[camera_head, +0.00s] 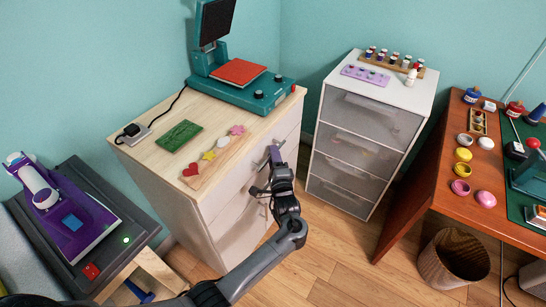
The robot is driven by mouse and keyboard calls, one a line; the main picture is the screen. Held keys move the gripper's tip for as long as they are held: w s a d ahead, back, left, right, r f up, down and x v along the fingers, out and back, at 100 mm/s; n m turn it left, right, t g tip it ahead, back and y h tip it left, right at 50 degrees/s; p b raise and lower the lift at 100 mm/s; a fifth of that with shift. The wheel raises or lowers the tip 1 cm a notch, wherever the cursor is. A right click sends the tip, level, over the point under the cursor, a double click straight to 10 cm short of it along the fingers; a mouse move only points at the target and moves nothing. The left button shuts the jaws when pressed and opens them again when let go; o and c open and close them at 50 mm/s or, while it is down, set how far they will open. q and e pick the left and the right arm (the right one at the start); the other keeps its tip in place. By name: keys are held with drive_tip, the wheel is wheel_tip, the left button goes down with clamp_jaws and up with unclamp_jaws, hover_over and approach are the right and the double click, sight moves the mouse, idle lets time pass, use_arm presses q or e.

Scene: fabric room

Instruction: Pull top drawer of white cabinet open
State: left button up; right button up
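A white cabinet (397,94) with several grey, see-through drawer fronts stands in the back corner. Its top drawer (371,118) looks shut. A second, pale cabinet (177,195) with a light wood top stands to its left, and its drawers look shut. My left gripper (267,172) is in front of this pale cabinet's drawer fronts, near the upper drawer, and left of the white cabinet. My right gripper is out of view.
A teal press (255,92) and craft pieces lie on the wood top. Small bottles (394,58) stand on the white cabinet. A brown desk (450,125) with paint pots and a waste basket (453,258) are at right. Wooden floor (335,245) is clear between cabinets and desk.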

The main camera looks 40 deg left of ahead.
use_arm(q)
drive_tip(key=shift+w+a, duration=0.3)
drive_tip(key=shift+a, duration=0.05)
clamp_jaws()
